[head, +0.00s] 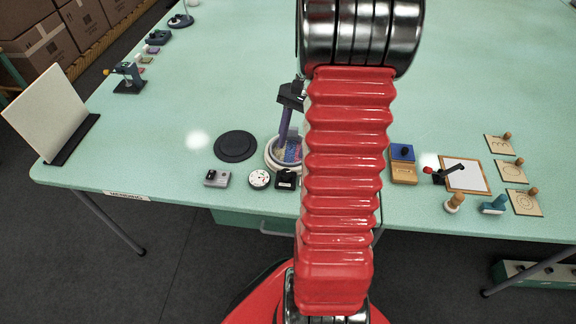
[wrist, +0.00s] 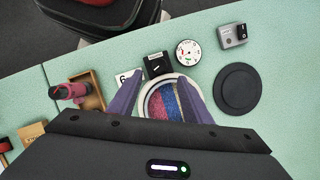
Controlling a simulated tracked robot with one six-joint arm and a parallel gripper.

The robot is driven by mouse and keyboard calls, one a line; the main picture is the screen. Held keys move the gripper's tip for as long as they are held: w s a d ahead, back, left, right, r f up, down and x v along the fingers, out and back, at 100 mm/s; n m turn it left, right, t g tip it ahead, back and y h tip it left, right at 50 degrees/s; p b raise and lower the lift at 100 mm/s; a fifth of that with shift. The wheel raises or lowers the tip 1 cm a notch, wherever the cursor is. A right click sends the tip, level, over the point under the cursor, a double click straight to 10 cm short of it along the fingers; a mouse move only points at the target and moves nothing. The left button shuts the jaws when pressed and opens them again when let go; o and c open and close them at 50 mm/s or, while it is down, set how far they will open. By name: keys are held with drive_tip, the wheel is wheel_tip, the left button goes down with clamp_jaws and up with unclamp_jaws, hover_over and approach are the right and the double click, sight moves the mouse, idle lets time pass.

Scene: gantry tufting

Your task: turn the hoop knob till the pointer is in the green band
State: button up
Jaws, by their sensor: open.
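The hoop (wrist: 148,105) is a pale ring around blue and red fabric, and it also shows in the head view (head: 268,160). A black block (wrist: 155,58) with a white mark on its dark top, seemingly the knob, sits beside the hoop's near edge; it also shows in the head view (head: 285,183). Next to it is a round white dial (wrist: 188,53) with small coloured marks, also in the head view (head: 259,179); its pointer reading is too small to tell. My gripper (wrist: 160,76) is open above the hoop, its two purple fingers apart with nothing held.
A black disc (head: 236,146) and a grey box (head: 216,178) lie left of the hoop. To the right are a blue-and-tan block (head: 403,172), a red-tipped lever (head: 430,171) and wooden stamps. My red arm hides part of the bench.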

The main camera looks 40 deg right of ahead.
sight(286, 171)
drive_tip(key=x, duration=0.8)
drive_tip(key=shift+f, duration=0.15)
drive_tip(key=shift+w, duration=0.1)
drive_tip(key=c, duration=1.1)
